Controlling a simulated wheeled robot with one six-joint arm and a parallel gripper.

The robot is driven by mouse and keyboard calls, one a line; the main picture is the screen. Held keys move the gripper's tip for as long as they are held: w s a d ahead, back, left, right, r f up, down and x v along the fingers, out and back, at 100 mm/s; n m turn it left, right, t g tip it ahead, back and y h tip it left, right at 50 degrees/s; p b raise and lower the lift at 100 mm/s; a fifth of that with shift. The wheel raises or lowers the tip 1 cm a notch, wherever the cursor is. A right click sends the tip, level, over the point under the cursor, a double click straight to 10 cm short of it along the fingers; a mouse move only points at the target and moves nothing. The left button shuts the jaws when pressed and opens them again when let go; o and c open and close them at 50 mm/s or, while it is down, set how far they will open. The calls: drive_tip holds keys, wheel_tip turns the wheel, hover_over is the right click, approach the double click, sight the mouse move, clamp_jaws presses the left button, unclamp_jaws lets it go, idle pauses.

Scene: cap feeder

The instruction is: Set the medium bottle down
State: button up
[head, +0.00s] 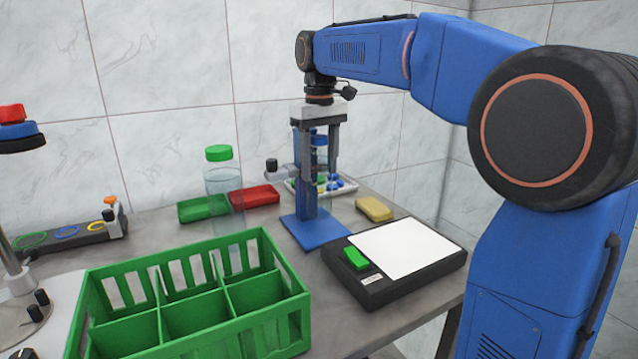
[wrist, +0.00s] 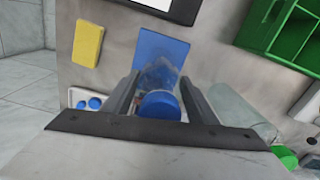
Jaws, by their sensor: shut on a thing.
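The medium bottle is clear with a blue cap (wrist: 160,104). In the wrist view its clear body (wrist: 160,76) lies between the two fingers of my gripper (wrist: 158,98), which is shut on it. In the head view my gripper (head: 320,150) points down behind the blue stand's column (head: 305,178), and the blue cap (head: 320,141) shows between the fingers. The column and fingers hide most of the bottle there. The stand's blue base plate (head: 316,232) also shows beyond the bottle in the wrist view (wrist: 158,45). I cannot tell whether the bottle's bottom touches anything.
A tall clear bottle with a green cap (head: 218,153) stands left of the stand. A green crate (head: 185,262) is in front, a black scale (head: 395,290) at right, a yellow sponge (head: 374,209) behind it. A white tray (head: 348,190) holds caps. Red (head: 254,197) and green (head: 203,208) trays lie behind.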

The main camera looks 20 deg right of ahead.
sight(320, 136)
drive_tip(key=shift+f, duration=2.1)
drive_tip(key=o, duration=1.5)
drive_tip(key=shift+f, duration=0.15)
wheel_tip(320, 136, up, 12)
drive_tip(key=shift+r, duration=0.15)
